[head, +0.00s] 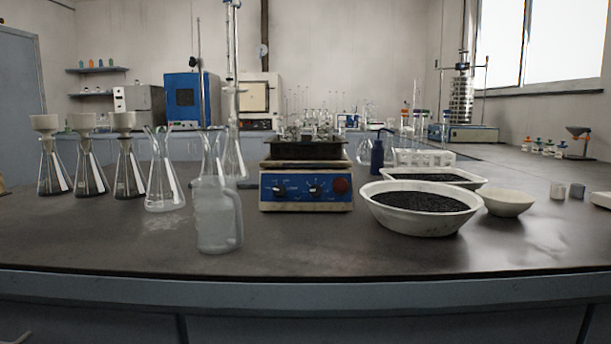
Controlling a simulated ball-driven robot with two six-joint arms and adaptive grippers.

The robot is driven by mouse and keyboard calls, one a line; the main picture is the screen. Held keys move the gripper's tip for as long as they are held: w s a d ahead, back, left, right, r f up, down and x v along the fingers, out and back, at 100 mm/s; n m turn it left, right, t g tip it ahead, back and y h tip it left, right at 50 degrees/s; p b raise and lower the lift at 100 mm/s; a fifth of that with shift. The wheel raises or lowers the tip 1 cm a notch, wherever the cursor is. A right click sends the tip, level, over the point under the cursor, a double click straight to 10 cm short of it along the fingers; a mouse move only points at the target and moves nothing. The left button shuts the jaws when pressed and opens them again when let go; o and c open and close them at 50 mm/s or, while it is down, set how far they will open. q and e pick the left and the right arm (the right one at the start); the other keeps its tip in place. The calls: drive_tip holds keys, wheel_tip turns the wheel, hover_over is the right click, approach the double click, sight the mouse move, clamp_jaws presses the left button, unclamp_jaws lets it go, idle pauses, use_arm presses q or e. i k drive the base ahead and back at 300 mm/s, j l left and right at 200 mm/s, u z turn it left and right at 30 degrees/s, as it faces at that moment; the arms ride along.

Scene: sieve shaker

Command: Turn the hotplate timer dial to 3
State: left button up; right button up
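The hotplate (306,178) stands on the dark bench near the middle of the head view. Its blue front panel faces me and carries two dark dials, a left dial (279,190) and a right dial (315,190), with a dark red round part (341,187) at the right end. The markings around the dials are too small to read, and I cannot tell which dial is the timer. Neither of my grippers is in view.
A white basin (385,221) of black grains is close on the right. Several flasks (164,180) stand at left. The bench front (310,262) before the hotplate is clear.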

sight(316, 190)
drive_tip(key=i+j, duration=0.15)
drive_tip(key=j, duration=0.25)
drive_tip(key=i+j+u, duration=0.1)
drive_tip(key=j, duration=0.35)
drive_tip(key=i+j, duration=0.15)
drive_tip(key=j, duration=0.25)
drive_tip(key=i+j+u, duration=0.1)
drive_tip(key=j, duration=0.3)
drive_tip(key=i, duration=0.05)
